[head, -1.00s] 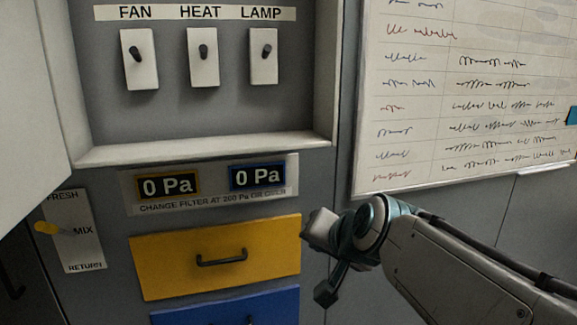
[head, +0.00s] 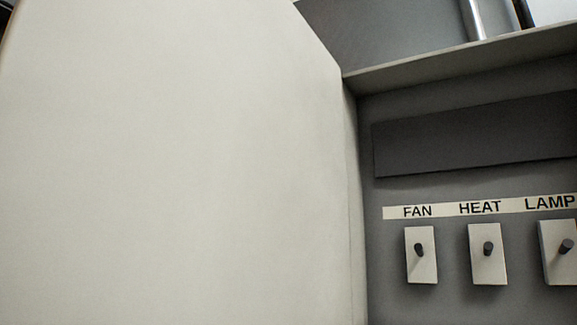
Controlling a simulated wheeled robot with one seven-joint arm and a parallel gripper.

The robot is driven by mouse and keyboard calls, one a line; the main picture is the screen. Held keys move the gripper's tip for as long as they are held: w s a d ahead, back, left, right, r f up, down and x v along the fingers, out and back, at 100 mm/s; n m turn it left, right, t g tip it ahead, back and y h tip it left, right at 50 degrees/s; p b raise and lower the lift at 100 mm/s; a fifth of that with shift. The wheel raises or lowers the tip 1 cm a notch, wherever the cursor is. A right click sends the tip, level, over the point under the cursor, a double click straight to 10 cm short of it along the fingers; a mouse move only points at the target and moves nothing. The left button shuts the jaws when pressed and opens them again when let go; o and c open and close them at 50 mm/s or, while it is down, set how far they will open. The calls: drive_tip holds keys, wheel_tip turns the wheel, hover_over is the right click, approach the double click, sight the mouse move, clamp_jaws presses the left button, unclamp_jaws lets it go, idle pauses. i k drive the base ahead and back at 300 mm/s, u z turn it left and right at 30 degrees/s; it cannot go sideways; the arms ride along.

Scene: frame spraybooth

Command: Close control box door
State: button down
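The control box door (head: 180,160) is a large, plain off-white panel. It stands open, hinged at the left side of the control box (head: 457,60), and fills the left and middle of the head view. The grey inside of the box is exposed at the right, with three toggle switches labelled FAN (head: 420,255), HEAT (head: 487,254) and LAMP (head: 560,252). A dark blank strip (head: 475,135) is above the labels. The door's outer left part and lower edge run out of view. My gripper is not in view.
The box's top edge (head: 460,58) juts out above the switches. A metal pipe (head: 474,20) and a dark cable show behind it at the upper right.

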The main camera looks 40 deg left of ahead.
sight(162, 161)
drive_tip(key=k, duration=0.95)
drive_tip(key=u, duration=2.65)
drive_tip(key=i, duration=1.6)
drive_tip(key=z, duration=2.95)
